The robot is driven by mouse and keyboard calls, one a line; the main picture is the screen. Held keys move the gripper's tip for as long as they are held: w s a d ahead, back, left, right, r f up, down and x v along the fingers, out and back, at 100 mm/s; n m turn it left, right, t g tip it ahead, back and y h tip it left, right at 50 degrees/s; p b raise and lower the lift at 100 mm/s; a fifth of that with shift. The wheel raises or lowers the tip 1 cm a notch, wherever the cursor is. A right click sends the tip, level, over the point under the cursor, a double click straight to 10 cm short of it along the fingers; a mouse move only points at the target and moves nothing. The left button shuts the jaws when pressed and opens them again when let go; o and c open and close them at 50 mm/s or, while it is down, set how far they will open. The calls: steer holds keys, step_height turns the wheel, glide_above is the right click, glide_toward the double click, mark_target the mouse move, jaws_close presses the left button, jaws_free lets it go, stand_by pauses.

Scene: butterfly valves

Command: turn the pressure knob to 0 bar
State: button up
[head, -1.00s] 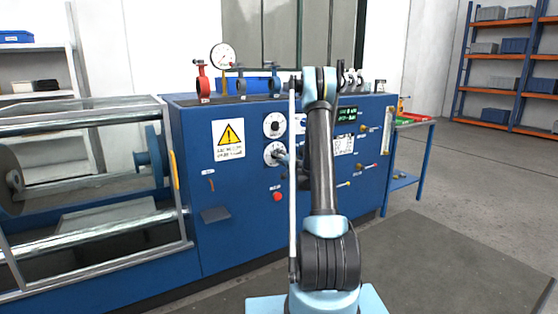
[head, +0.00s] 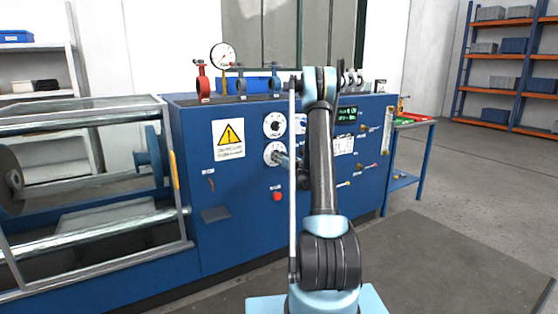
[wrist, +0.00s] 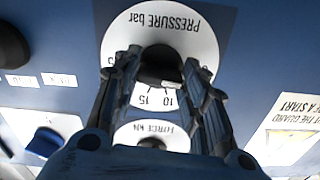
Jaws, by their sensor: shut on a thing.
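The pressure dial is a white disc marked "PRESSURE bar", upside down in the wrist view (wrist: 198,32). The numbers 15 and 10 show between my fingers. The black pressure knob (wrist: 163,58) sits at its middle, partly hidden by the fingers. My gripper (wrist: 162,72) is shut on this knob, one finger on each side. Where the knob's pointer stands is not clear. In the head view, the pressure dial (head: 267,147) is the lower of two white dials on the blue panel, and my gripper (head: 276,156) reaches it from the right.
The force dial (wrist: 152,129) is close beside the fingers in the wrist view. A blue knob (wrist: 45,141) is at the lower left there. In the head view, a red button (head: 277,196) is below the dials and a yellow warning sign (head: 229,139) to their left.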

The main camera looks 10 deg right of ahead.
steer(key=shift+w+d+n, duration=0.1)
steer(key=shift+n, duration=0.6)
steer(key=o, duration=1.1)
steer(key=shift+c, duration=0.2)
steer(key=v, duration=1.2)
steer(key=shift+f, duration=0.1)
